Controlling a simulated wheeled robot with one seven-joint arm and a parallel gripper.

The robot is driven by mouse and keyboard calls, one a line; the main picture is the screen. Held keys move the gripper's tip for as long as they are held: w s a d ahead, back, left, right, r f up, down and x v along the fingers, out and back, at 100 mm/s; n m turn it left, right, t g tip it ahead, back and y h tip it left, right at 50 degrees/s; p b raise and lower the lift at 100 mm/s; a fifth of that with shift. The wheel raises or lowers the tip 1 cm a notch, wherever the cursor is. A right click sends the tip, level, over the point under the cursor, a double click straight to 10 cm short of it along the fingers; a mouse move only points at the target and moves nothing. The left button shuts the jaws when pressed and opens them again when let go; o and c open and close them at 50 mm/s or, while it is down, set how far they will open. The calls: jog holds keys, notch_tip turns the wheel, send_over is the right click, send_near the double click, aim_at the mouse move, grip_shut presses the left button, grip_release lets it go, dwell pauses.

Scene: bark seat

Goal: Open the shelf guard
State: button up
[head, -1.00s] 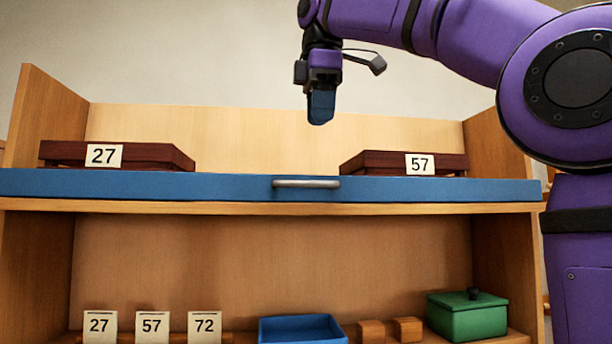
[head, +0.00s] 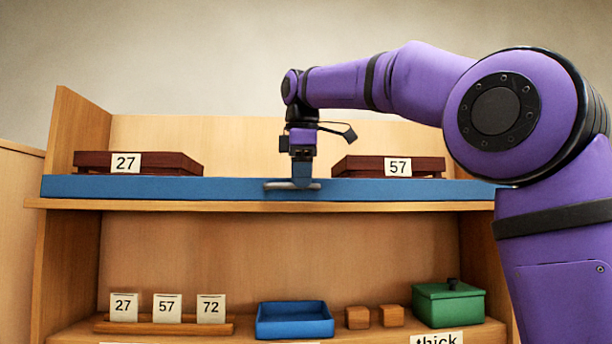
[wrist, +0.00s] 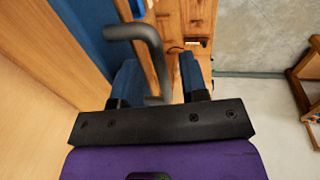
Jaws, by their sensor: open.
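The shelf guard (head: 130,187) is a long blue bar across the front of the upper shelf, with a grey metal handle (head: 273,186) at its middle. My gripper (head: 302,180) points down at the handle and covers part of it in the head view. In the wrist view my gripper (wrist: 159,65) is open, with blue fingers apart. The bent end of the handle (wrist: 150,38) shows between the fingers, nearer the left one. The blue guard (wrist: 82,30) runs along the left there. I cannot tell whether a finger touches the handle.
Dark red boxes marked 27 (head: 180,163) and 57 (head: 350,166) stand behind the guard. Below are number cards (head: 167,308), a blue tray (head: 294,328), wooden blocks (head: 357,317) and a green lidded box (head: 448,308). Wooden side panels (head: 80,125) bound the shelf.

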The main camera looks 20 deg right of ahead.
jog(key=shift+f, duration=0.1)
grip_shut()
jog(key=shift+s+f, duration=0.1)
notch_tip(320, 180, down, 9)
jog(key=s+t+h, duration=0.1)
jog(key=t+h, duration=0.4)
jog(key=t, duration=1.1)
jog(key=shift+s+a+f, duration=0.15)
jog(key=shift+a, duration=0.1)
dwell(0.5)
jog(key=shift+f+t+h, duration=0.1)
jog(key=shift+t+h, duration=0.2)
jog(key=shift+t, duration=0.2)
